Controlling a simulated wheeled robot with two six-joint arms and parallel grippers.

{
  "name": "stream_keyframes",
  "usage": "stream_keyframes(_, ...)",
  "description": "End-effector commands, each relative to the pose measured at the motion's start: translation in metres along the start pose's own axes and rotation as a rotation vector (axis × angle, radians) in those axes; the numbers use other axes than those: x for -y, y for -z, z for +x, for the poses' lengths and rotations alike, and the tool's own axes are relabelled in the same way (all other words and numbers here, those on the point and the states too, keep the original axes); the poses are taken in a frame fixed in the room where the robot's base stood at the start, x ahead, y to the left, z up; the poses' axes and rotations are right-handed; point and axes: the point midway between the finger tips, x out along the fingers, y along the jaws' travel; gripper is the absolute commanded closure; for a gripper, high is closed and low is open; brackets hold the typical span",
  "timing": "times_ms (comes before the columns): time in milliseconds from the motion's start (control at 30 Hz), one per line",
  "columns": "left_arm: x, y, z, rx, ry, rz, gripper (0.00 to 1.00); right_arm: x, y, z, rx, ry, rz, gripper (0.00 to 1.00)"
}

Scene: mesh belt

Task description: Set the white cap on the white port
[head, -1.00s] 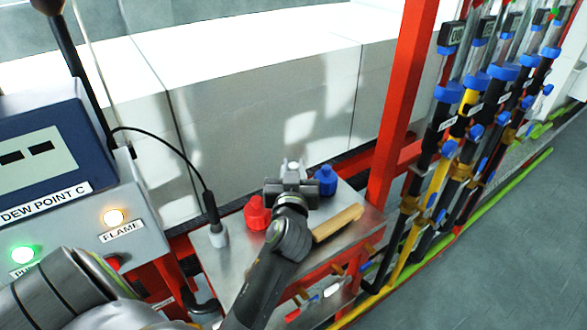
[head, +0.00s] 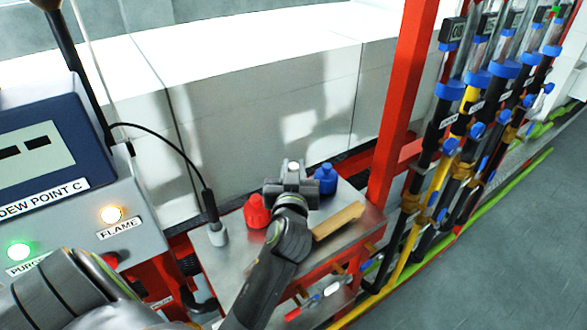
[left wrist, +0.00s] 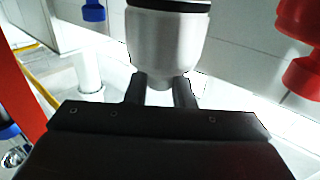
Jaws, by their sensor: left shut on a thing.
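My left gripper (head: 292,168) is over the steel shelf, between the red cap (head: 256,211) and the blue cap (head: 326,179). It is shut on the white cap (left wrist: 165,45), whose narrow neck sits between the two fingertips in the left wrist view (left wrist: 160,90). In the head view the gripper mostly hides this cap. The white port (head: 333,288) appears as a short white stub low on the front of the shelf stand, near a red stub (head: 293,314). My right gripper is not in view.
A wooden-handled tool (head: 338,221) lies on the shelf (head: 215,263) right of my gripper. A cabled probe (head: 216,233) stands at its left. A red post (head: 398,110) rises behind at the right, with flow tubes and hoses (head: 450,150) beyond. A panel (head: 70,200) stands left.

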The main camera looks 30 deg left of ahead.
Motion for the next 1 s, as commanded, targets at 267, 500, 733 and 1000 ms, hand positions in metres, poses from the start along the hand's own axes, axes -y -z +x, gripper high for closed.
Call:
stream_keyframes(267,0.0,-0.008,0.0,0.0,0.0,0.0,1.0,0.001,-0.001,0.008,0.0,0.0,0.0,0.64)
stream_keyframes(500,0.0,-0.015,0.0,0.0,0.0,0.0,1.0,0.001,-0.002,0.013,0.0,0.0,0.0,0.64)
stream_keyframes(733,0.0,-0.015,0.0,0.0,0.0,0.0,0.57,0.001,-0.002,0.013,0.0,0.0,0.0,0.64)
stream_keyframes(1000,0.0,-0.015,0.0,0.001,0.0,0.0,0.53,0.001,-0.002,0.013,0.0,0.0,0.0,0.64)
